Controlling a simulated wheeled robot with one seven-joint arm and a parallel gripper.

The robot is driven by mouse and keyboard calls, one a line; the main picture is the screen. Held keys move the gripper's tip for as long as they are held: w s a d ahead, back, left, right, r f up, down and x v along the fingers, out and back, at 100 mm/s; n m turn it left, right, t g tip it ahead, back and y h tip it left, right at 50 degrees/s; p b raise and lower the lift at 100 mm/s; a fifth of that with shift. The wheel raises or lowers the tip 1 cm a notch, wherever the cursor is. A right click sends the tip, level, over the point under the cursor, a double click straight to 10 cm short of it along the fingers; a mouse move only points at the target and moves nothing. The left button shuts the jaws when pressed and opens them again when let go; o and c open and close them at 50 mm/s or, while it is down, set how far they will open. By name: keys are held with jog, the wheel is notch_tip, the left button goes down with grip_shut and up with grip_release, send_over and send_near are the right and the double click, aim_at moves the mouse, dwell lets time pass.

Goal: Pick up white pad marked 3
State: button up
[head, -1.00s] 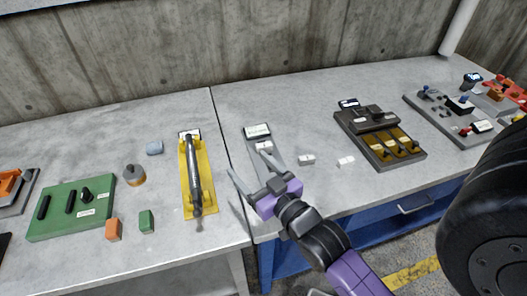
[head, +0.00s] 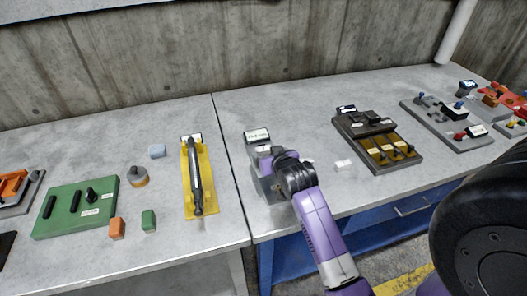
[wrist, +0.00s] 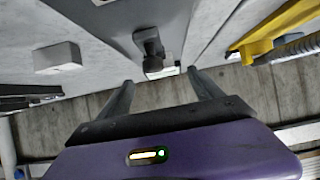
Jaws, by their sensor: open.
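Several small white pads are on the right-hand bench; their marks are too small to read, so I cannot tell which is 3. One lies on the bare bench (head: 343,165). Another beside my arm is mostly hidden in the head view; a white pad lies left of my fingers in the wrist view (wrist: 58,57). A white piece (head: 263,150) is on the grey plate (head: 246,172). My gripper (wrist: 162,88) is open and empty over this plate. Between its fingertips in the wrist view are a dark grey block (wrist: 148,42) and a small white piece (wrist: 160,68).
A yellow tray (head: 206,205) with a grey rod stands left of the plate, across the bench seam. A dark fixture with yellow slots (head: 385,158) stands to the right. A green board (head: 60,222) and small blocks are farther left. A concrete wall is behind.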

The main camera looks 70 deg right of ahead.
aim_at(264, 149)
jog(key=shift+p+x, duration=0.5)
jog(key=shift+x, duration=2.1)
jog(key=shift+c, duration=0.2)
jog(key=c, duration=1.6)
